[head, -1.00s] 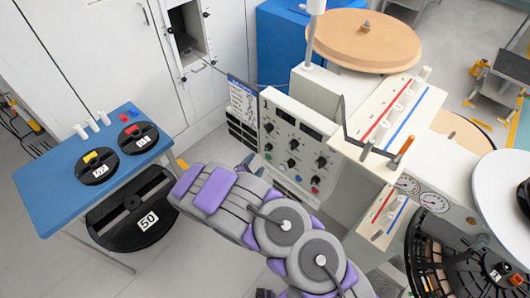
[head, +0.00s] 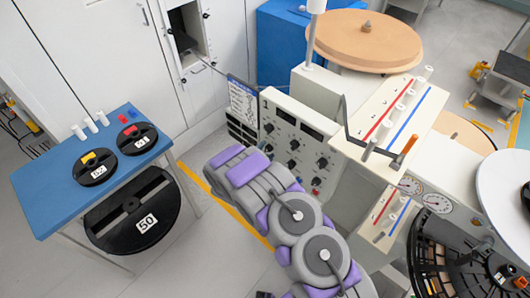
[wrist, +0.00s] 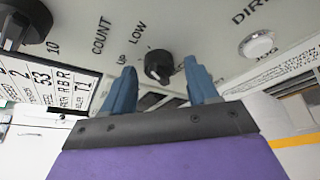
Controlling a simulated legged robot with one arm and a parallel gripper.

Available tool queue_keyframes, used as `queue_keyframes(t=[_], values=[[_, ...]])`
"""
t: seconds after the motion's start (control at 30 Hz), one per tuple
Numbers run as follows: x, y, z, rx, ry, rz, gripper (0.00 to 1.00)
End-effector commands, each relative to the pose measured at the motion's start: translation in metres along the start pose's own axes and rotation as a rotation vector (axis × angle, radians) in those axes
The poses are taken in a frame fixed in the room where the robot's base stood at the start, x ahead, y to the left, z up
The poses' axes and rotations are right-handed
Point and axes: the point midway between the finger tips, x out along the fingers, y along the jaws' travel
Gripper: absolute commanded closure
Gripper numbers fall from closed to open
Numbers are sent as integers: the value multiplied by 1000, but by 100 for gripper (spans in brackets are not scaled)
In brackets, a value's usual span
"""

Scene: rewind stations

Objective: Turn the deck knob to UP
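In the wrist view a black knob (wrist: 158,66) sits on the pale panel, with the words UP and LOW printed beside it. My gripper (wrist: 156,78) has two blue fingers spread apart, one on each side of the knob's position in the picture. The knob shows between the fingertips, and I cannot tell whether they touch it. Its exact pointer setting is hard to read. In the head view the control panel (head: 279,165) carries several black knobs; my fingers are hidden there behind my arm.
Another black knob (wrist: 26,22) and a white JOG button (wrist: 257,44) flank the knob. A printed card (wrist: 50,82) is at the left. A blue table (head: 50,195) with reels stands left.

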Motion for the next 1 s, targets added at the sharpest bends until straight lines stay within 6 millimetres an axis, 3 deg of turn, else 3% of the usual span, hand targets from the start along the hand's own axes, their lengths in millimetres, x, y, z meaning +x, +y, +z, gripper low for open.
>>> queue_keyframes(t=[0.07,0.53,1.0], values=[[0,0,0,0,0,0,50],[0,0,0,0,0,-1,95],[0,2,0,-105,0,-46,95]])
